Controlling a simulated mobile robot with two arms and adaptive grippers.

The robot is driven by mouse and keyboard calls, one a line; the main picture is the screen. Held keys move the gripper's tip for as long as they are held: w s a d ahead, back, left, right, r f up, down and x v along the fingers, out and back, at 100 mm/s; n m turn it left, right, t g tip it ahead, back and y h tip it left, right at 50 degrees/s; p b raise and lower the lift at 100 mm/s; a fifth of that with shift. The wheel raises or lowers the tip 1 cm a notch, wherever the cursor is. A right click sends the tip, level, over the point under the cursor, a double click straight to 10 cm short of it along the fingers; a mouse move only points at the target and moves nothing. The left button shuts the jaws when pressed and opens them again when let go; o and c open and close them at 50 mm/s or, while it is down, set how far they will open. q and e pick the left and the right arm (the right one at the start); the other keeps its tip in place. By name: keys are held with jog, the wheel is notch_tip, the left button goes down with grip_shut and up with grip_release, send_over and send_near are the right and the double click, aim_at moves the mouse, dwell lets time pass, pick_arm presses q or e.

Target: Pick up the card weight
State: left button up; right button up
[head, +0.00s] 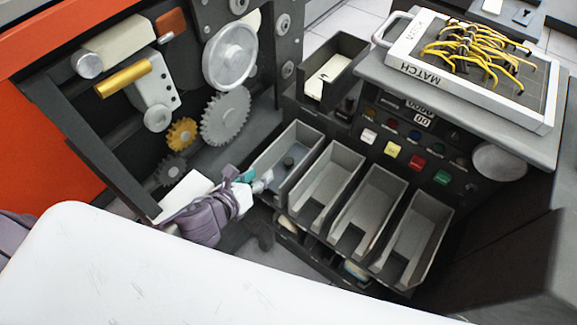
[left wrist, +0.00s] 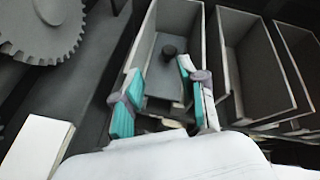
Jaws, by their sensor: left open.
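The card weight (head: 289,162) looks like a dark grey plate with a round knob. It lies in the leftmost grey bin in the head view. In the left wrist view, the card weight's dark knob (left wrist: 170,52) shows in the bin ahead of my fingers. My left gripper (head: 257,180) is at the near end of that bin. In the left wrist view, the left gripper's (left wrist: 161,72) teal-padded fingers are apart, with nothing between them. The knob lies beyond the fingertips. My right gripper is not in view.
Several open grey bins stand in a row, including the one beside the weight's bin (head: 326,180). Gears (head: 226,115) and a dark frame are at the left. A plugboard marked MATCH (head: 420,68) rests on the machine top. A dark card box (head: 340,68) stands behind the bins.

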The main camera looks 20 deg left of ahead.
aim_at(287, 162)
pick_arm(q)
jog(key=w+d+f+m, duration=0.1)
jog(key=w+m, duration=0.1)
jog(key=w+d+f+m+h, duration=0.1)
jog(key=w+f+m, duration=0.2)
jog(key=w+m, duration=0.1)
jog(key=shift+w+d+f+h, duration=0.2)
jog(key=shift+w+d+h, duration=0.1)
jog(key=shift+w+d, duration=0.1)
jog(key=x, duration=0.5)
jog(key=shift+w+d+f, duration=0.1)
jog(key=shift+d+f, duration=0.05)
jog(key=shift+f, duration=0.3)
grip_shut()
jog(key=shift+r, duration=0.1)
